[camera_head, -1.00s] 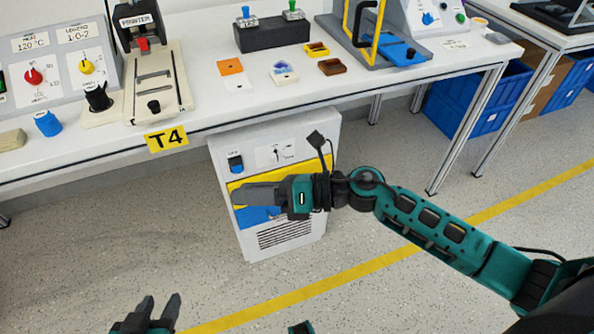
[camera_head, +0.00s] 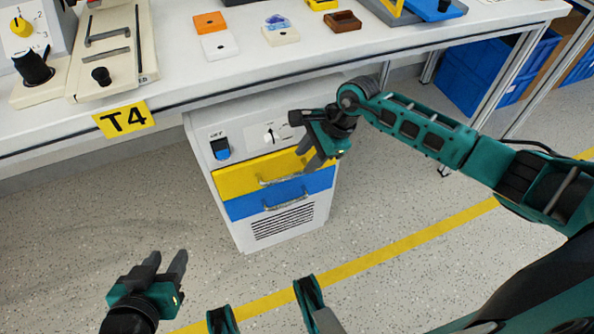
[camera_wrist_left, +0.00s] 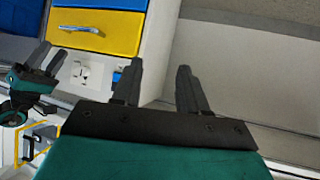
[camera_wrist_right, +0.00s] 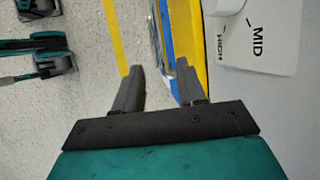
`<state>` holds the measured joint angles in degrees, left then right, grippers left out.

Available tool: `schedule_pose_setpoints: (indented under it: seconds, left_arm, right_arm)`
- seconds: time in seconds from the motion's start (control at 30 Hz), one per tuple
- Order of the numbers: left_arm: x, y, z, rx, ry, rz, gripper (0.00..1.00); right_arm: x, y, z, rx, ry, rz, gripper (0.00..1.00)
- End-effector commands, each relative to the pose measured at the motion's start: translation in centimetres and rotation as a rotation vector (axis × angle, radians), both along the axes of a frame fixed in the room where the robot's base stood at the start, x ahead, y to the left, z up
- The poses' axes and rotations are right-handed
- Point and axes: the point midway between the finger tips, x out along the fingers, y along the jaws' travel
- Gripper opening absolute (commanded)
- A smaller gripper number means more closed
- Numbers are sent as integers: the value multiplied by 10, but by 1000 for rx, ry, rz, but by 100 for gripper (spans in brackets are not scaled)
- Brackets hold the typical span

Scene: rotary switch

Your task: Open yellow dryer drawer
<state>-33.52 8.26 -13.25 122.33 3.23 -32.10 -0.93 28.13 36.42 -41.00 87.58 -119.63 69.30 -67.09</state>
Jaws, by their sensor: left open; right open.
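The yellow drawer (camera_head: 232,180) is the upper drawer of a white dryer cabinet (camera_head: 225,125) below the bench. It looks shut and has a grey bar handle (camera_head: 281,180). It also shows, upside down, in the left wrist view (camera_wrist_left: 115,30). My right gripper (camera_head: 307,160) is open at the yellow drawer's right end, to the right of the handle, with its fingers hiding part of the front. In the right wrist view the yellow front (camera_wrist_right: 189,48) appears beyond one finger; contact cannot be told. My left gripper (camera_head: 168,258) is open and empty, low at the left, away from the cabinet.
A blue drawer (camera_head: 240,207) with a similar handle lies just below. A blue switch (camera_head: 220,148) and white dial (camera_head: 268,137) sit above the drawers. The bench edge with a T4 label (camera_head: 124,119) overhangs the cabinet. Floor in front is clear.

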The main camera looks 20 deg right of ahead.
Motion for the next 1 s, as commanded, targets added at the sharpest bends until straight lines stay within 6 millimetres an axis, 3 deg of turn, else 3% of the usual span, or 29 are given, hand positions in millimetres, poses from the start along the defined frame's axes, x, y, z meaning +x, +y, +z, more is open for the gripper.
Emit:
schedule_pose_setpoints:
  seconds: [0.1, 0.3, 0.73, 1.0]
  left_arm:
    - [1, -3, -7, -3, 2, -6, 43]
    - [3, -6, -8, -7, -1, -12, 43]
    - [8, -7, -4, -13, -11, -11, 43]
    - [8, -7, -4, -13, -12, -10, 43]
  right_arm:
    - [4, 10, -25, 3, 2, -2, 40]
    - [9, 20, -48, 2, 1, -2, 40]
    - [10, 24, -55, 1, 0, -2, 40]
    - [10, 24, -55, 2, 0, -2, 14]
